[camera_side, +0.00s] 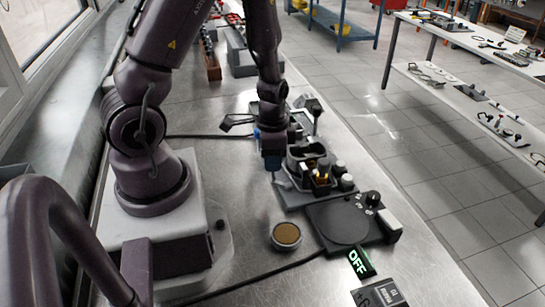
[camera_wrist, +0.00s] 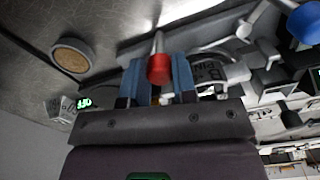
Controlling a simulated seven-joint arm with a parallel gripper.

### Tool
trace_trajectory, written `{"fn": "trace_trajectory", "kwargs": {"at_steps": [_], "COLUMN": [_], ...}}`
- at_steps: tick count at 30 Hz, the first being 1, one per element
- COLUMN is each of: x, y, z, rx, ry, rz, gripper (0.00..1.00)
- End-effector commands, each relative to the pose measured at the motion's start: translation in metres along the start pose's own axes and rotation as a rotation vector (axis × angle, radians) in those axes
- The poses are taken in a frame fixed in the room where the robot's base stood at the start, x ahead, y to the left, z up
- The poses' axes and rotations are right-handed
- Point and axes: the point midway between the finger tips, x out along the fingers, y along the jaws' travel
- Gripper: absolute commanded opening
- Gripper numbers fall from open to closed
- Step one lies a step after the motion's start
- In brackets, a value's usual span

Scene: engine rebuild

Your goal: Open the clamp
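In the wrist view a lever with a metal shaft and a red rounded tip (camera_wrist: 158,70) sits between the two blue fingers of my gripper (camera_wrist: 157,82). It looks like the clamp's handle. The fingers are apart, with the tip filling most of the gap. I cannot tell whether they press on it. In the side view my gripper (camera_side: 272,167) points down at the left edge of the dark fixture (camera_side: 305,160). The red tip is hidden there, and the clamp's jaws cannot be made out.
A round brown-topped puck (camera_side: 286,236) lies in front of the gripper. A flat dark plate device (camera_side: 340,222) with a knob and a green OFF sign (camera_side: 361,263) are at its right. A blue ball (camera_wrist: 305,22) stands at the wrist view's upper right. Bare metal bench lies left of the fixture.

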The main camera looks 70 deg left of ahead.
Motion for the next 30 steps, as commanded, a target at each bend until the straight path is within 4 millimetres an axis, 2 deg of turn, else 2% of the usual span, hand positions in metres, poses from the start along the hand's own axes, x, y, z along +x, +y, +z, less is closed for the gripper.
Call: {"fn": "trace_trajectory", "kwargs": {"at_steps": [8,14,30], "x": [0.0,-0.001,-0.001], "y": [0.001,0.005,0.026], "z": [0.001,0.002,0.004], "rx": [-0.032,-0.132,-0.62], "ry": [0.0,0.001,0.001], "rz": [0.0,0.0,0.0], "gripper": [0.02,0.02,0.02]}}
